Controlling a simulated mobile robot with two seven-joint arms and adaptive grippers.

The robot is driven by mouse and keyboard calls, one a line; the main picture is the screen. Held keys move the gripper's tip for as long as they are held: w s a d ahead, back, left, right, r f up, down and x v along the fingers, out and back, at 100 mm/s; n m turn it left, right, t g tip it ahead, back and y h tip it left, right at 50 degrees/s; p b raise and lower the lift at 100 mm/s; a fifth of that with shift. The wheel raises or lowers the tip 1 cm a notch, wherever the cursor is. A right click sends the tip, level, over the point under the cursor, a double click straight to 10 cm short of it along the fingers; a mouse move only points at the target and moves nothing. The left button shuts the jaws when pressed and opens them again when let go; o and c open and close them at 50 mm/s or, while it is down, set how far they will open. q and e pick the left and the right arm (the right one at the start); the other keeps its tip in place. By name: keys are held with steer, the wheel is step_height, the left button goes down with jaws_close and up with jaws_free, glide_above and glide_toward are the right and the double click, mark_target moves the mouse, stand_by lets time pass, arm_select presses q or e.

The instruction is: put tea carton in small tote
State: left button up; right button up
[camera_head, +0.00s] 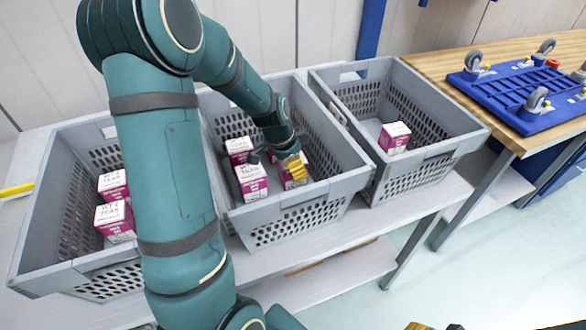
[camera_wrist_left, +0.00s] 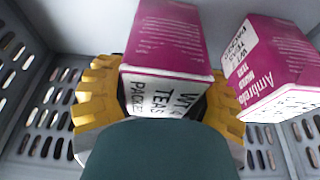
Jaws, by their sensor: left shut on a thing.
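My left gripper (camera_head: 292,163) reaches down into the middle grey tote (camera_head: 300,212) and is shut on a magenta-and-white tea carton (camera_head: 297,181). In the left wrist view, the held tea carton (camera_wrist_left: 168,45) sits between the yellow fingers, its white lettered face towards the camera. Another tea carton (camera_wrist_left: 268,65) stands close on the right there. In the head view, two more cartons (camera_head: 251,183) (camera_head: 239,146) stand beside the held one. The right grey tote (camera_head: 440,150) holds one carton (camera_head: 395,137). Yellow and dark parts, perhaps my right gripper, show at the bottom edge.
The left grey tote (camera_head: 45,255) holds cartons (camera_head: 115,221) and is partly hidden behind my left arm. The tote walls stand close together on a pale table (camera_head: 340,235).

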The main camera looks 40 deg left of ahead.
arm_select(q)
steer(key=shift+r, duration=0.1)
step_height(320, 180, up, 10)
steer(key=shift+p, duration=1.1)
